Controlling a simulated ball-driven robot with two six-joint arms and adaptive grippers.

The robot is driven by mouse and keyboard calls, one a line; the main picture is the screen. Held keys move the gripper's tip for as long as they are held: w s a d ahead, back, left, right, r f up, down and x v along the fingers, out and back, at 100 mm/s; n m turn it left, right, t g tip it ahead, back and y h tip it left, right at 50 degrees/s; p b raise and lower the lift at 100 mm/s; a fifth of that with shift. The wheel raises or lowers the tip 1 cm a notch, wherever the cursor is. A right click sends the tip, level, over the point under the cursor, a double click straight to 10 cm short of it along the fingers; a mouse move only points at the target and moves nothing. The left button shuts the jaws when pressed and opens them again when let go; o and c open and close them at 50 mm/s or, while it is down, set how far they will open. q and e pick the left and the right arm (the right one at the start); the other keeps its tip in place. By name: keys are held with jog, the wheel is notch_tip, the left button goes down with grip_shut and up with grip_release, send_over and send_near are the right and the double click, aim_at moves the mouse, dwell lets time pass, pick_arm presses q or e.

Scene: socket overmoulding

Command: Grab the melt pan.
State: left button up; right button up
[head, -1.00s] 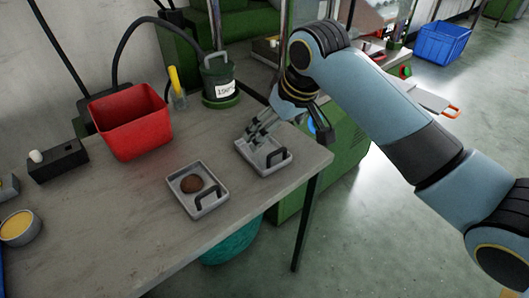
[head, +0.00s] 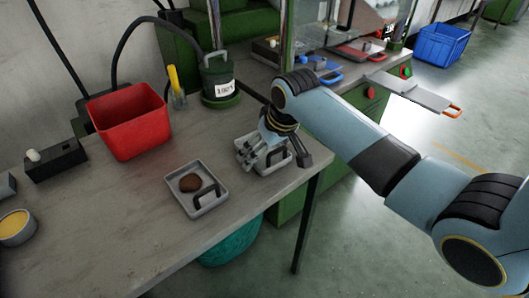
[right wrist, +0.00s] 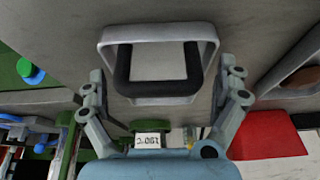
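Two small grey pans with black handles are on the bench; I cannot tell which one is the melt pan. One pan (head: 281,166) is at the bench's right corner, and no lump shows in it. My right gripper (head: 252,157) is over this pan in the head view and hides part of it. In the right wrist view, the same pan (right wrist: 208,50) and its black handle lie ahead between the widely spread fingers of the right gripper (right wrist: 167,82). Contact cannot be told. The other pan (head: 181,200) holds a brown lump (head: 190,182). My left gripper is not in view.
A red bin (head: 128,120), a green labelled pot (head: 219,80) and a yellow-handled tool (head: 175,82) stand behind the pans. A black box (head: 55,161) and a round cup (head: 17,228) are at the left. The bench front is clear.

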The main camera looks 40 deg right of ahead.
jog(key=c, duration=1.1)
jog(key=shift+r, duration=0.1)
